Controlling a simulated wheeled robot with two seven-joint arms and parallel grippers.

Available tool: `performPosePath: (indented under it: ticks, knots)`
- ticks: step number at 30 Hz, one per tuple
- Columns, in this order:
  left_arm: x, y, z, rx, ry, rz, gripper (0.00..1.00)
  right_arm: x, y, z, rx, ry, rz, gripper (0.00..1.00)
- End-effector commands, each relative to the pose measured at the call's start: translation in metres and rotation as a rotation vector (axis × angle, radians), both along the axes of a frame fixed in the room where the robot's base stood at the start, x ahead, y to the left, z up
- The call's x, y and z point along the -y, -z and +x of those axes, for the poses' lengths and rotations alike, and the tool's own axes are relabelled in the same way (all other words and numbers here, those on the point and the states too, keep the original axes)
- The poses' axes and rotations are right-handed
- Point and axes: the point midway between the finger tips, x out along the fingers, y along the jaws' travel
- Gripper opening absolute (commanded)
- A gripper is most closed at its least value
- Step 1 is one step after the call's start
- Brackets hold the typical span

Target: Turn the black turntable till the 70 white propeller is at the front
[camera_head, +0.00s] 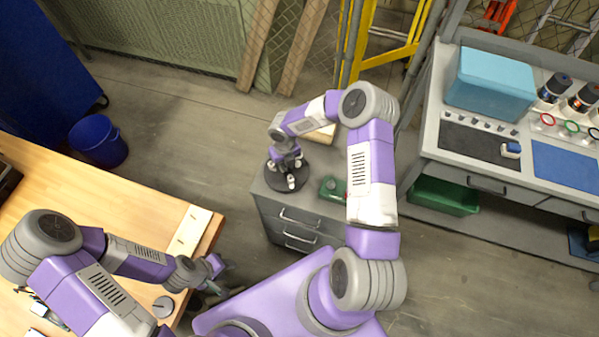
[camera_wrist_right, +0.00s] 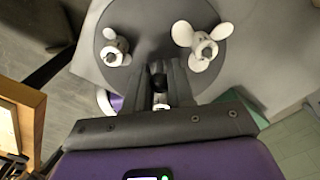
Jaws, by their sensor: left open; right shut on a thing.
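The black turntable (camera_head: 274,180) is a round disc on top of a grey drawer cabinet. It fills the top of the right wrist view (camera_wrist_right: 155,25). There, a small-bladed white propeller (camera_wrist_right: 114,47) stands at left and a wider-bladed one (camera_wrist_right: 198,46) at right. A white part (camera_wrist_right: 162,101) shows between my fingers, mostly hidden. I cannot read any number on the propellers. My right gripper (camera_head: 287,166) is over the disc, its fingers (camera_wrist_right: 159,78) shut around a small black knob (camera_wrist_right: 157,68). My left gripper (camera_head: 217,268) is open beside the wooden table, away from the turntable.
The grey cabinet (camera_head: 300,230) also holds a green item (camera_head: 333,188) right of the turntable. The wooden table (camera_head: 100,195) is at left, with a blue bucket (camera_head: 98,141) behind it. A workbench (camera_head: 440,160) with a blue box (camera_head: 490,84) stands at right.

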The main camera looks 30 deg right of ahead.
Motion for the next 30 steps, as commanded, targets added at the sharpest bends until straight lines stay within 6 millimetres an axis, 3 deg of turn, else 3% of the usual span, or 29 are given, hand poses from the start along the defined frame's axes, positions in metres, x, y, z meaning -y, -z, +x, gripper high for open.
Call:
performPosePath:
  ticks: [16, 30]
  knots:
    - [0.000, -0.014, 0.000, 0.000, 0.000, 0.000, 0.43, 0.000, -0.001, 0.000, 0.000, -0.276, -0.001, 0.00]
    - [0.000, -0.017, 0.000, 0.000, 0.000, 0.000, 0.43, 0.000, -0.001, 0.000, 0.000, -0.338, 0.000, 0.00]
